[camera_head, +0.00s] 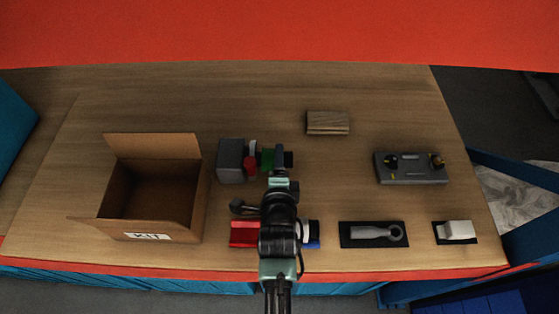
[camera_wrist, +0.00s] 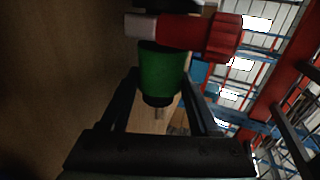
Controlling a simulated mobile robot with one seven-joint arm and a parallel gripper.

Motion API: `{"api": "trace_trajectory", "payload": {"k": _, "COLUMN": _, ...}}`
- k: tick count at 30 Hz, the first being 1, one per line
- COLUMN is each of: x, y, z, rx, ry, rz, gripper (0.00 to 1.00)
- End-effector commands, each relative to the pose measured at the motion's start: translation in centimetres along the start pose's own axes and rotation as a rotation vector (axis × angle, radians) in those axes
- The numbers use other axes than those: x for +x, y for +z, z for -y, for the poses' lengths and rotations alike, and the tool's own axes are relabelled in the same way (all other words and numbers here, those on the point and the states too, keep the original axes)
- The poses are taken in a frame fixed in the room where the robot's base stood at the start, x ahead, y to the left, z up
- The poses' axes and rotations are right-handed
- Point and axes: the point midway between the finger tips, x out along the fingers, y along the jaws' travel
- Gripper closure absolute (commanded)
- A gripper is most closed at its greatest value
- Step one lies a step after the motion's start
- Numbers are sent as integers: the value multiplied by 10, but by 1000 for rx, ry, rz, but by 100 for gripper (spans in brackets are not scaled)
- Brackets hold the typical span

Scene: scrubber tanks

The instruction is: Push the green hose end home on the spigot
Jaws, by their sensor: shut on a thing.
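The green hose end (camera_head: 268,157) is beside the grey block (camera_head: 231,161) in the head view. In the wrist view the green hose end (camera_wrist: 162,72) sits between the two fingers of my gripper (camera_wrist: 160,92), which is shut on it. A dark stub shows at its near end. A red valve-like part (camera_wrist: 190,33) with a ribbed knob and a pale end lies across its far end; it also shows in the head view (camera_head: 250,166). I cannot make out the spigot itself or how far the hose end is on it. My gripper (camera_head: 281,160) partly hides this area.
An open cardboard kit box (camera_head: 188,222) stands at left. A wooden block (camera_head: 327,123) lies behind, and a grey panel with knobs (camera_head: 410,170) at right. A ring-ended tool (camera_head: 373,233), a pale block (camera_head: 457,230) and a red tray (camera_head: 243,235) are along the front. The table's back is clear.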

Motion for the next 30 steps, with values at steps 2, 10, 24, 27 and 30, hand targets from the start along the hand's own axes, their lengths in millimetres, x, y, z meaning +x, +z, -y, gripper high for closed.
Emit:
{"api": "trace_trajectory", "payload": {"k": 2, "x": 0, "y": 0, "z": 0, "rx": 0, "ry": -1, "rz": 0, "gripper": 100}}
{"api": "trace_trajectory", "payload": {"k": 10, "x": 0, "y": 2, "z": 0, "rx": 1, "ry": -1, "rz": 0, "gripper": 100}}
{"api": "trace_trajectory", "payload": {"k": 24, "x": 0, "y": 6, "z": 1, "rx": 1, "ry": -1, "rz": 0, "gripper": 100}}
{"api": "trace_trajectory", "payload": {"k": 27, "x": 0, "y": 6, "z": 1, "rx": 1, "ry": -1, "rz": 0, "gripper": 100}}
{"api": "trace_trajectory", "payload": {"k": 30, "x": 0, "y": 6, "z": 0, "rx": 0, "ry": -1, "rz": 0, "gripper": 100}}
